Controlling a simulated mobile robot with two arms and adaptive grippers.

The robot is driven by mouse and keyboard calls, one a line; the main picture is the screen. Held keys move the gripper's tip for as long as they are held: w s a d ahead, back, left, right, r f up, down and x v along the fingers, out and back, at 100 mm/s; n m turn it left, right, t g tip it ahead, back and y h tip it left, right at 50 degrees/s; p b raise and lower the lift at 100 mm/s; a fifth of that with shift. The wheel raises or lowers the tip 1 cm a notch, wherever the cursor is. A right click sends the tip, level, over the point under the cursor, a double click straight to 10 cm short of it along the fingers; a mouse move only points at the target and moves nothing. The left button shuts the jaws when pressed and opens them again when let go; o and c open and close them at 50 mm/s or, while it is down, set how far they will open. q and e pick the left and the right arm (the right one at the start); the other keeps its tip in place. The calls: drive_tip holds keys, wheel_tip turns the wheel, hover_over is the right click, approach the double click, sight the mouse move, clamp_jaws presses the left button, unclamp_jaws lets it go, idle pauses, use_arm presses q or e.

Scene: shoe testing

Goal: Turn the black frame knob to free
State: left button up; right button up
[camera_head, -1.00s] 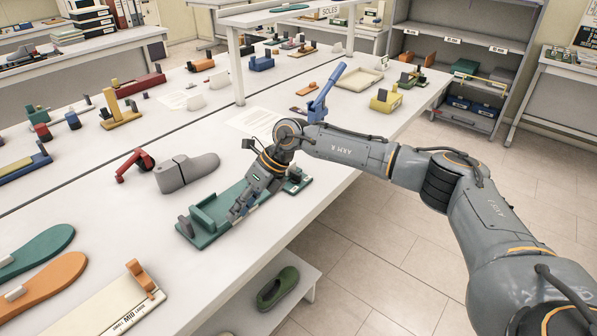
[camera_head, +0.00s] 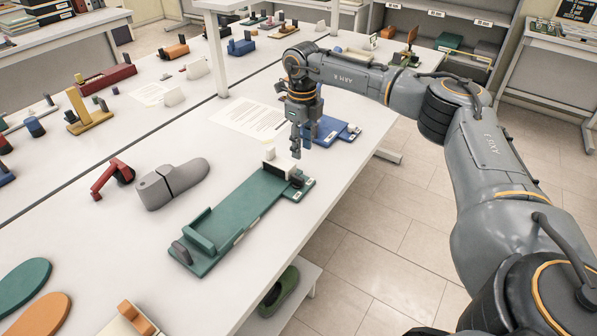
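A green frame (camera_head: 232,228) lies on the white table, with a raised green block at its near left end. A small black knob (camera_head: 297,180) sits at its far right end, beside a white block (camera_head: 281,165). A dark grey rounded piece (camera_head: 181,252) stands at the near left end. My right gripper (camera_head: 297,152) points down above the far right end of the frame, close to the white block and apart from the knob. It appears empty; its finger gap is unclear. My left gripper is out of view.
A grey shoe last (camera_head: 172,183) and a red clamp-like tool (camera_head: 112,177) lie left of the frame. A blue device (camera_head: 331,131) is behind my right gripper. A printed sheet (camera_head: 250,119) lies behind. Green and orange soles (camera_head: 25,284) are at the lower left.

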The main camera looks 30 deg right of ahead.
drive_tip(key=p, duration=0.2)
hover_over(301, 178)
drive_tip(key=f, duration=0.5)
drive_tip(key=shift+s+f, duration=0.2)
drive_tip(key=shift+f, duration=0.15)
wheel_tip(301, 178, down, 5)
drive_tip(key=shift+w+f+p, duration=0.1)
drive_tip(key=shift+f+p, duration=0.1)
drive_tip(key=shift+p, duration=0.1)
drive_tip(key=shift+f, duration=0.2)
drive_tip(key=shift+c, duration=0.6)
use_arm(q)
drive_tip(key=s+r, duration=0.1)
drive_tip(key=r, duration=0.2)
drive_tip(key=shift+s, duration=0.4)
use_arm(e)
clamp_jaws()
